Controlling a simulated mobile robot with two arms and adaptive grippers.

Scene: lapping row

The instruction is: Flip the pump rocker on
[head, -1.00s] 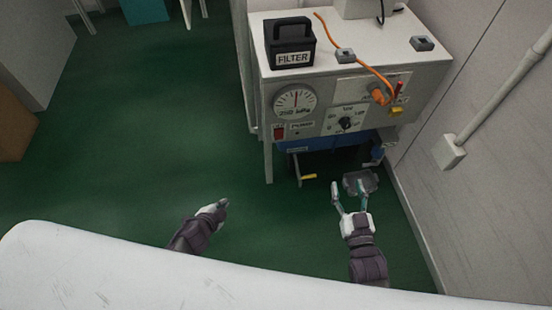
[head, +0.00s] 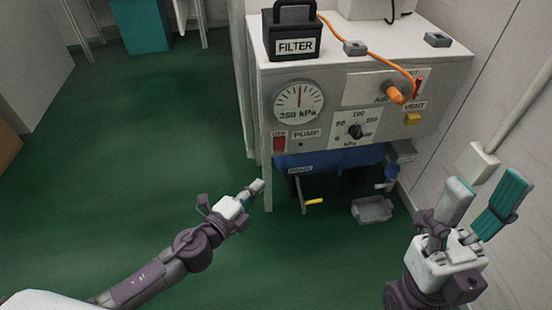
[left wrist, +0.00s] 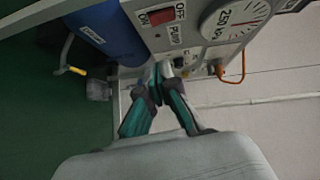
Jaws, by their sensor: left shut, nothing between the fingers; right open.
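The pump rocker (head: 279,144) is a small red switch at the left of the cabinet's front panel, beside the PUMP label and under the gauge. It also shows in the left wrist view (left wrist: 160,17), between ON and OFF marks; I cannot tell which side is pressed. My left gripper (head: 259,186) is shut and empty, below and a little left of the rocker, apart from it. In the left wrist view its closed fingertips (left wrist: 161,72) lie below the rocker. My right gripper (head: 486,188) is open and empty, right of the cabinet.
The panel also carries a round gauge (head: 298,102), a black dial (head: 355,132), an orange hose (head: 396,92) and a yellow VENT button (head: 412,119). A blue tank (head: 330,160) with a yellow-handled valve (head: 314,201) sits below. A grey tray (head: 373,210) is on the floor.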

